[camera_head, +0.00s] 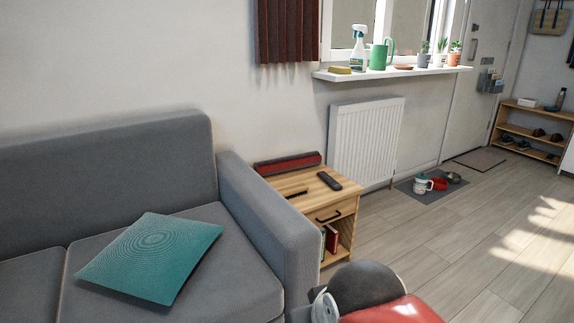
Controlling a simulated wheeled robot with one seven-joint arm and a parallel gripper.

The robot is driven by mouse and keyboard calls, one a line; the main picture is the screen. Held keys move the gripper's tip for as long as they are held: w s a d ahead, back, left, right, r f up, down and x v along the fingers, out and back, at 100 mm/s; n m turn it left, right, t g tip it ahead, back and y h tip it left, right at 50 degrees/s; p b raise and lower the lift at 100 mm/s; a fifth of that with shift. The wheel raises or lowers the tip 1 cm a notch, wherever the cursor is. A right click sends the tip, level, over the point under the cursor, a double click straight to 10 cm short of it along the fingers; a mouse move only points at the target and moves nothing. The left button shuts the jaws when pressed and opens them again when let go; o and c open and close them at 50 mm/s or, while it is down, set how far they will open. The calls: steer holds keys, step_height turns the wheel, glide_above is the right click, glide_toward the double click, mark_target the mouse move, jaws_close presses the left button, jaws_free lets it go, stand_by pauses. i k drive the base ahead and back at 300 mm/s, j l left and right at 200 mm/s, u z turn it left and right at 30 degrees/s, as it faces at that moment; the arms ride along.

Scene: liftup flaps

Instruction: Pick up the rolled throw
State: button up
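A long, dark red bundle, which looks like the rolled throw (288,163), lies along the back edge of the small wooden side table (314,211). It rests against or close to the wall, beside the sofa's armrest. Its left end is close to the armrest; I cannot tell if they touch. My gripper is not in view, so I cannot tell whether it is open or shut.
A black remote (329,181) and a thin dark item (297,194) lie on the tabletop. The grey sofa (268,215) with a teal cushion (152,256) stands left. A radiator (365,142) stands behind right, under the windowsill (393,73). The floor (455,220) at right is largely clear.

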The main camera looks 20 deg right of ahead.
mark_target(268, 167)
steer(key=i+l, duration=0.15)
steer(key=l, duration=0.25)
steer(key=i+l+u, duration=0.15)
steer(key=l, duration=0.3)
steer(key=i+l, duration=0.1)
steer(key=l, duration=0.35)
steer(key=i+l+u, duration=0.15)
steer(key=l, duration=0.25)
steer(key=i+l+u, duration=0.1)
steer(key=i+l, duration=0.2)
steer(key=i+l+u, duration=0.25)
steer(key=i+l, duration=0.25)
steer(key=l, duration=0.25)
steer(key=i+l+u, duration=0.1)
steer(key=i+l, duration=0.15)
steer(key=l, duration=0.15)
steer(key=i+l+u, duration=0.1)
steer(key=i, duration=0.3)
steer(key=l, duration=0.1)
